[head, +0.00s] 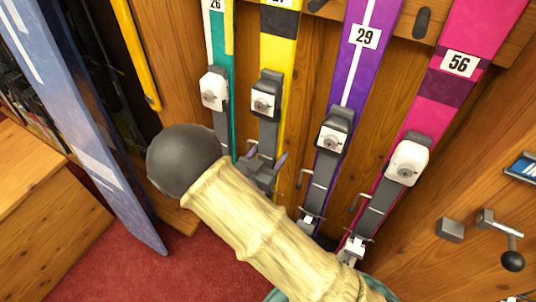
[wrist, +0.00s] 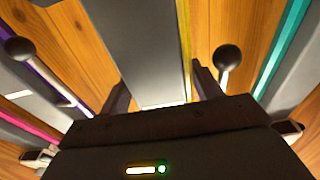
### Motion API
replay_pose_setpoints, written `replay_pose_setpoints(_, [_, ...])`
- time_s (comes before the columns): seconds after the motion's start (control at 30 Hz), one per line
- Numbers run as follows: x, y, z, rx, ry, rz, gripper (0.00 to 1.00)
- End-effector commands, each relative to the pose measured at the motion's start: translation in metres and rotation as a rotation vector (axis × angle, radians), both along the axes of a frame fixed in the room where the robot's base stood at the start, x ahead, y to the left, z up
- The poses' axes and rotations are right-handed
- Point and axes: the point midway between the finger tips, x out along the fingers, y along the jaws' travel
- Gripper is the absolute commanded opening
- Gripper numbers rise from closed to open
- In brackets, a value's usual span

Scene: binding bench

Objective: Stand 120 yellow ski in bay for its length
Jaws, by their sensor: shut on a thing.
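The yellow ski (head: 278,58) with a grey and white binding stands upright against the wooden wall, between a teal ski and a purple ski. The number label near its top is cut off by the picture edge. My gripper (head: 264,167) is shut on the yellow ski below its binding; my forearm hides the ski's lower end. In the wrist view, my gripper's dark fingers (wrist: 161,92) stand on either side of a grey part of the ski, with a thin yellow edge (wrist: 184,40) showing at its right.
A teal ski (head: 217,45) marked 26, a purple ski (head: 370,55) marked 29 and a pink ski (head: 475,35) marked 56 stand alongside. A blue ski (head: 85,130) leans at left beside a wooden bench (head: 45,200). A black-knobbed crank (head: 512,260) is at right. Red carpet (head: 190,265) is clear.

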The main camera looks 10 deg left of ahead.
Motion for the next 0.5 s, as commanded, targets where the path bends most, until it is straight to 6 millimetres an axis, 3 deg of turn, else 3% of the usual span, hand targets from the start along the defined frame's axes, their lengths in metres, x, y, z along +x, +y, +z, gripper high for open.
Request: replay_pose_setpoints(0.5, [0.008,-0.002,-0.026,0.004,0.004,0.0,0.0])
